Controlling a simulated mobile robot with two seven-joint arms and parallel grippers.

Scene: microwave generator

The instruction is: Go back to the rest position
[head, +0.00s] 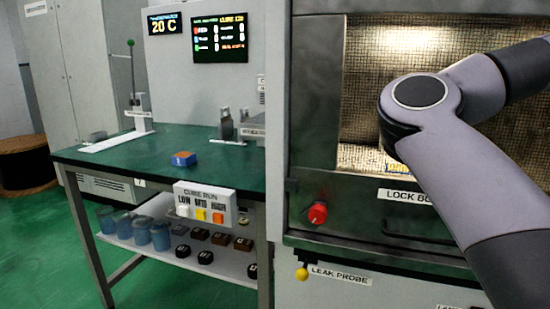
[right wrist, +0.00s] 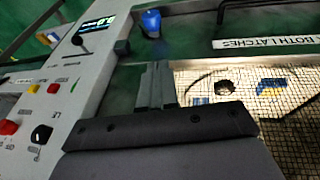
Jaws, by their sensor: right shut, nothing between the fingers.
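My right gripper (right wrist: 155,85) shows in the right wrist view with its two grey fingers together and nothing between them. It is over the front of the machine, beside a lit mesh area (right wrist: 285,105). In the head view my right arm crosses in front of the machine's mesh-lined chamber (head: 365,90), and its gripper is out of the picture. My left arm and gripper are not in view.
The chamber's front frame (head: 340,220) has a red knob (head: 317,212); a yellow knob (head: 301,273) sits below. A green table (head: 110,150) at left holds a blue block (head: 183,159). The wrist view shows a control panel (right wrist: 50,95) and a blue cylinder (right wrist: 151,22).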

